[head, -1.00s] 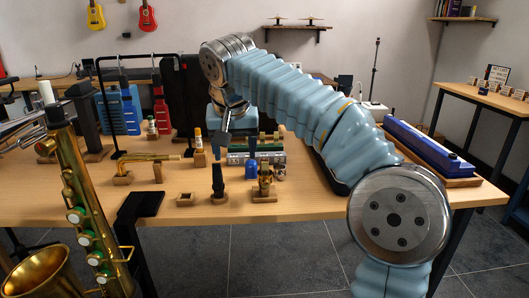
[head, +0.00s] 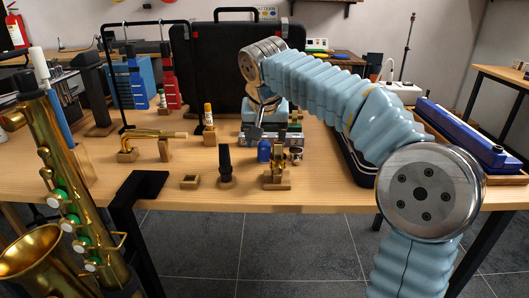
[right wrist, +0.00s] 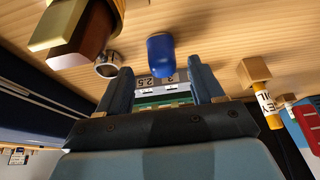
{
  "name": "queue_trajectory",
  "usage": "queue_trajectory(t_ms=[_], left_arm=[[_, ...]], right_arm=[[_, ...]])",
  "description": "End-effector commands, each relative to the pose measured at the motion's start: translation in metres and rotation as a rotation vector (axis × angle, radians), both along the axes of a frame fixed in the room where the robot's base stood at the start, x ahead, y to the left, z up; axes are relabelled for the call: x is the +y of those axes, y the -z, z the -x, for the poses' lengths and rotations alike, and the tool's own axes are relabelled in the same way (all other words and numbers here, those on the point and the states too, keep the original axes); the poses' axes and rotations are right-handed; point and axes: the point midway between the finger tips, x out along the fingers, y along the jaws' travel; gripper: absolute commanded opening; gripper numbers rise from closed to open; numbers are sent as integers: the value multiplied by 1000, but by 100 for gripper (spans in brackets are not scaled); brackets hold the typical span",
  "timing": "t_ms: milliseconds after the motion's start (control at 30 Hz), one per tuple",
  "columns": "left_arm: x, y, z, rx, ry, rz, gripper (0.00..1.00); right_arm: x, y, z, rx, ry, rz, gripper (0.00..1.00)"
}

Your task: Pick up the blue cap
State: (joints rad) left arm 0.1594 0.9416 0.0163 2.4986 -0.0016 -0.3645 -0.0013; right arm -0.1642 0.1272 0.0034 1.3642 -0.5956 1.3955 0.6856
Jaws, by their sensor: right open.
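The blue cap (head: 264,151) stands upright on the wooden table, between a black mouthpiece on a small wooden stand and a brass piece on a wooden stand. It also shows in the right wrist view (right wrist: 161,52), just ahead of and between the fingertips. My right gripper (head: 256,131) is open and empty, behind and above the cap in the head view. Its two dark blue fingers show in the right wrist view (right wrist: 161,72), with a visible gap and no contact with the cap. My left gripper is out of view.
The black mouthpiece (head: 226,164) and the brass piece (head: 277,168) flank the cap closely. A small metal ring (head: 296,153) lies to its right. A green-and-silver case (head: 288,137) lies behind. A saxophone (head: 60,170) stands at left.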

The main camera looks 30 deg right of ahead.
Motion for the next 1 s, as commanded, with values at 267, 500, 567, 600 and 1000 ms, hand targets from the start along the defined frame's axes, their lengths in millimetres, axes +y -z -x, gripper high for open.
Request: queue_trajectory(t_ms=[267, 500, 567, 600, 1000], left_arm=[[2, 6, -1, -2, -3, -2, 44], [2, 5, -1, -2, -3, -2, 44], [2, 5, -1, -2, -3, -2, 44], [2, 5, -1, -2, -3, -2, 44], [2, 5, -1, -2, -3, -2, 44]], right_arm=[[-6, 36, -15, 2, 1, -1, 67], [-6, 38, -15, 1, 1, 0, 67], [-6, 37, -15, 1, 0, 0, 58], [-6, 37, -15, 1, 0, -1, 52], [-6, 37, -15, 1, 0, -1, 10]])
